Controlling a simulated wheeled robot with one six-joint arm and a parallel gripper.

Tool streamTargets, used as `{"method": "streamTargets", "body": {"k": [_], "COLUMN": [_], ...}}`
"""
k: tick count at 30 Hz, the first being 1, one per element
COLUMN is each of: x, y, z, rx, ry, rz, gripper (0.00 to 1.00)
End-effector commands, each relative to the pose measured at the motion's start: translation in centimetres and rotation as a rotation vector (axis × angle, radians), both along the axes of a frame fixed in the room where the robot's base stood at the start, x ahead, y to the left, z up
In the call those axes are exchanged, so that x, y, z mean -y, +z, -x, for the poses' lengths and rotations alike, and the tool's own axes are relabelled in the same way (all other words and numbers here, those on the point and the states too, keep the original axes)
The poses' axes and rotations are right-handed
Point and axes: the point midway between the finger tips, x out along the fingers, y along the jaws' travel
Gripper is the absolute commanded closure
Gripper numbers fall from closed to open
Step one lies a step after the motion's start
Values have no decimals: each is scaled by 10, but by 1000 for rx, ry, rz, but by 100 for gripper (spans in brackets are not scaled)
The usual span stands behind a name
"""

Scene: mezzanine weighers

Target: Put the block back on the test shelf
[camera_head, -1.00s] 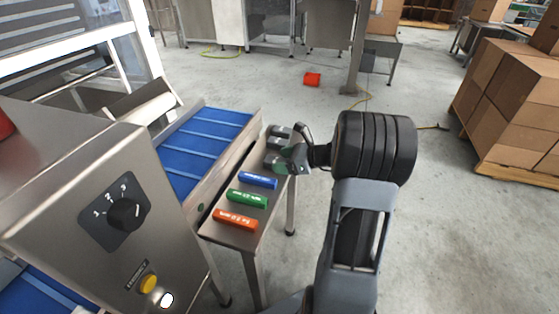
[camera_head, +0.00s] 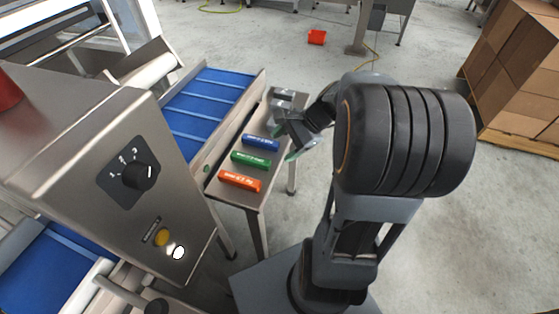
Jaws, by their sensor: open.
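Three labelled blocks lie in a row on a narrow steel shelf (camera_head: 243,200) beside the belt: a blue block (camera_head: 261,143), a green block (camera_head: 250,160) and an orange block (camera_head: 240,181). Their labels are too small to read surely. My gripper (camera_head: 286,128) is open over the far end of the shelf, just beyond the blue block. I see nothing held between its fingers. Part of the shelf's far end is hidden behind the gripper.
A blue conveyor belt (camera_head: 205,105) runs left of the shelf. A steel control cabinet (camera_head: 70,140) with a dial (camera_head: 138,175) stands at the near left. A red object (camera_head: 317,37) lies on the floor. Stacked cartons (camera_head: 520,75) stand at right.

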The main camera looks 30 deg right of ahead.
Motion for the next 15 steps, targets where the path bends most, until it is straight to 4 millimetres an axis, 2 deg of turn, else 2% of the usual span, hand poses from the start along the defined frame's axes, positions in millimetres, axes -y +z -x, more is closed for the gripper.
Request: {"method": "streamTargets", "body": {"k": [1, 3, 6, 12, 15], "x": [-20, -37, -51, -62, -65], "y": [2, 1, 2, 7, 10], "z": [13, 29, 49, 69, 73], "rx": [45, 107, 202, 362, 411], "ry": [164, 378, 664, 1085, 1204], "rz": [121, 279, 477, 761, 841], "gripper": [30, 30, 30, 30, 30]}}
